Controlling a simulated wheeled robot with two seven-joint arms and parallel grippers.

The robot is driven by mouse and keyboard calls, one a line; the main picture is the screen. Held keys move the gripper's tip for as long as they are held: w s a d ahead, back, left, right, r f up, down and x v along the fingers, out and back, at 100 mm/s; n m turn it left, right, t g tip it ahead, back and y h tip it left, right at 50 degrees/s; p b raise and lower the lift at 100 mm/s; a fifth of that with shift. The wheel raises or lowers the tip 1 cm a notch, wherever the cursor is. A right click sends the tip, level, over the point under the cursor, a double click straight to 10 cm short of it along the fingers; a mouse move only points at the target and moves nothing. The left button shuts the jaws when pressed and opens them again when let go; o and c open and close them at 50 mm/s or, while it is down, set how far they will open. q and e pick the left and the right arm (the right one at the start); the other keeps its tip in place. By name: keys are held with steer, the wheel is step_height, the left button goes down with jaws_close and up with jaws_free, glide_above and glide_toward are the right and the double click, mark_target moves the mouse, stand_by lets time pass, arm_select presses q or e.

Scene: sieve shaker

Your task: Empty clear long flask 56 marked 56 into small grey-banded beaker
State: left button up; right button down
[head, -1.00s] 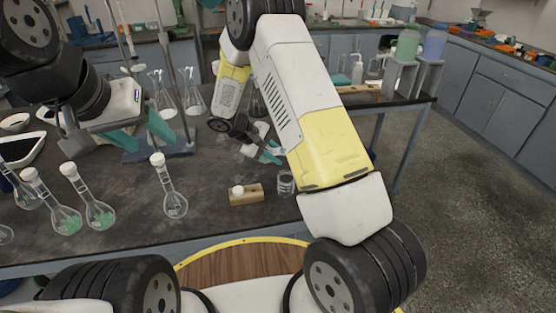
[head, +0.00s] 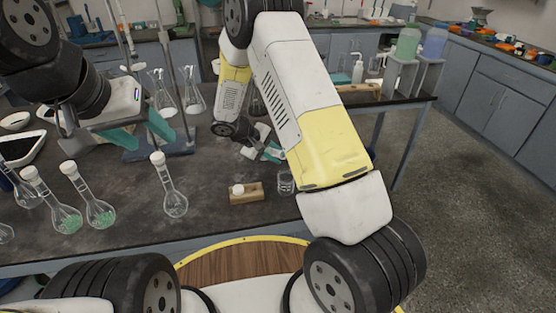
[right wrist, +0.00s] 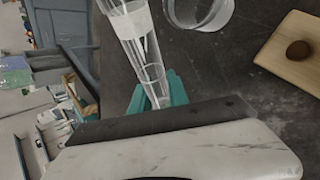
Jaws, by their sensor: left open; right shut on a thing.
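My right gripper (head: 268,152), with teal fingers, is partly hidden behind my right arm in the head view. In the right wrist view its teal fingers (right wrist: 160,95) are shut on a clear long glass vessel (right wrist: 140,45) with a white band; no mark is readable, and its far end leaves the picture. A small clear beaker (head: 286,183) stands by the wooden block; its open rim also shows in the right wrist view (right wrist: 198,12), beside the held glass. My left gripper (head: 142,132) is open and empty above the table at left.
A wooden block (head: 246,196) with a small stopper on it stands left of the beaker. Stoppered flasks stand at left, including an empty-looking one (head: 174,200) and ones with green contents (head: 100,212). Conical flasks (head: 193,100) stand farther back.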

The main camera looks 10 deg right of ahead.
steer(key=shift+w+a+f+m+t+y+p, duration=0.1)
steer(key=shift+w+f+m+t+y+p, duration=0.3)
steer(key=shift+f+t+p, duration=0.45)
stand_by(0.6)
steer(key=shift+w+r+t, duration=0.1)
steer(key=shift+r+t, duration=0.15)
steer(key=shift+r, duration=0.15)
steer(key=shift+w+r+m+t+p, duration=0.1)
steer(key=shift+r+m+t+p, duration=0.3)
steer(key=shift+r, duration=0.45)
steer(key=shift+w+a+t+p, duration=0.1)
steer(key=shift+t+p, duration=0.35)
steer(key=shift+t, duration=0.35)
steer(key=shift+r+m+t+p, duration=0.6)
steer(key=shift+r+t+p, duration=0.3)
steer(key=shift+p, duration=0.55)
stand_by(2.0)
steer(key=shift+f+n+g, duration=0.3)
steer(key=shift+f+g, duration=0.5)
steer(key=shift+g, duration=0.1)
steer(key=shift+f+n+g, duration=0.2)
steer(key=shift+n+g, duration=0.2)
steer(key=shift+g, duration=0.3)
